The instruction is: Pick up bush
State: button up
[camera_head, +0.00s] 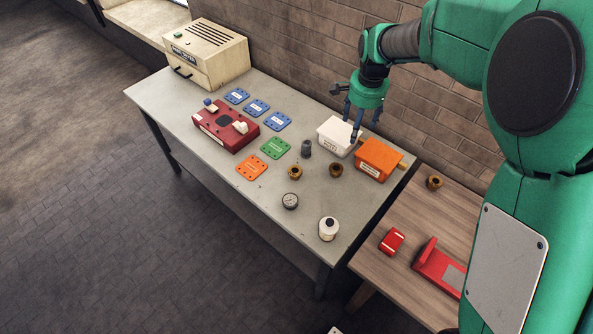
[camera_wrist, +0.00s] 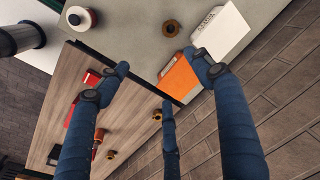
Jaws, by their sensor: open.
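Several bronze ring-shaped pieces look like bushes; the frames do not show which one is meant. One bush (camera_head: 336,170) lies on the grey table in front of the orange box, and it also shows in the wrist view (camera_wrist: 172,28). Another ring (camera_head: 295,173) lies farther left, near the gauge. A third ring (camera_head: 434,182) sits on the wooden table at the right. My gripper (camera_head: 361,122) is open and empty above the white and orange boxes, at the back of the grey table. Its spread blue fingers also show in the wrist view (camera_wrist: 158,78).
The white box (camera_head: 337,136) and orange box (camera_head: 377,160) stand close below my gripper, near the brick wall. A dark grey cylinder (camera_head: 306,148), a gauge (camera_head: 290,201) and a white bottle (camera_head: 328,229) stand nearby. Red parts (camera_head: 392,241) lie on the wooden table.

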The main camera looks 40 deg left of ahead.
jog(key=s+a+f, duration=0.4)
jog(key=a+f, duration=0.5)
jog(key=s+a+f+g+h+p, duration=0.1)
jog(key=s+a+f, duration=0.3)
jog(key=a+f, duration=0.5)
jog(key=shift+a+f+m, duration=0.3)
jog(key=shift+a+f, duration=0.1)
jog(key=shift+a, duration=0.05)
send_over(295, 171)
jog(key=s, duration=0.1)
jog(key=shift+s+d+f, duration=0.1)
jog(key=shift+d+f, duration=0.1)
jog(key=shift+f, duration=1.95)
jog(key=shift+d+f, duration=0.2)
jog(key=shift+f, duration=1.9)
jog(key=shift+f, duration=0.1)
jog(key=shift+d+f, duration=0.1)
jog(key=shift+f, duration=2.45)
